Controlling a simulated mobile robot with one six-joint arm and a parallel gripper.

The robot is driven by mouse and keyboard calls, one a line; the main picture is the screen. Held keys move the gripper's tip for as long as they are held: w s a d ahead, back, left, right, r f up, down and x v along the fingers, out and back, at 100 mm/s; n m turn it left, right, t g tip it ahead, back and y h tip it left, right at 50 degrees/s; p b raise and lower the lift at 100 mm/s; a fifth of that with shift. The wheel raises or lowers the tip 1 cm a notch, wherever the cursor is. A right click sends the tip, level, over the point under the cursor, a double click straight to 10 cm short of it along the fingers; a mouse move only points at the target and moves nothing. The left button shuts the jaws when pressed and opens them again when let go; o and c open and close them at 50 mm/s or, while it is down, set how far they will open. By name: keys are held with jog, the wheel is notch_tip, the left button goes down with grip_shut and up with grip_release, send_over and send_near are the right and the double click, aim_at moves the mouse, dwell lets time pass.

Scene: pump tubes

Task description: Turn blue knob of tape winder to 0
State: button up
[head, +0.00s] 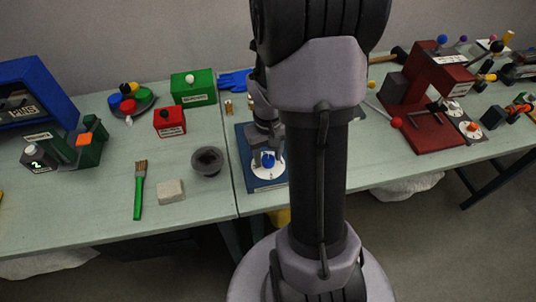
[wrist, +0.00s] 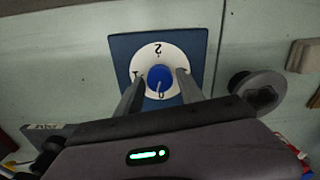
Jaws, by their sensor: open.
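The tape winder shows as a blue plate (head: 265,184) with a white dial and a blue knob (head: 268,160) in the head view, partly behind my arm. In the wrist view the blue plate (wrist: 118,45) carries the white dial (wrist: 158,55), marked 2 at the top, 1 at the left and 0 at the bottom. The blue knob (wrist: 160,76) sits at its middle, with a pale line pointing down towards the 0. My gripper (wrist: 159,78) is open, one finger on each side of the knob; contact cannot be told. The right-hand dial mark is partly hidden by a finger.
A dark grey bowl (head: 207,162) stands left of the plate. A pale block (head: 171,192) and a green-handled brush (head: 139,188) lie farther left. Red (head: 169,122) and green (head: 194,88) boxes stand behind. A red machine (head: 430,100) stands at right.

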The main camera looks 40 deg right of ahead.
jog(key=m+b, duration=0.1)
jog(key=m, duration=0.2)
jog(key=shift+f, duration=0.15)
jog(key=m+b, duration=0.2)
jog(key=m, duration=0.3)
jog(key=m+b, duration=0.2)
jog(key=m, duration=0.3)
jog(key=m+b, duration=0.2)
jog(key=m, duration=0.2)
jog(key=shift+m, duration=0.4)
jog(key=shift+s+m, duration=0.1)
jog(key=shift+m, duration=0.2)
grip_shut()
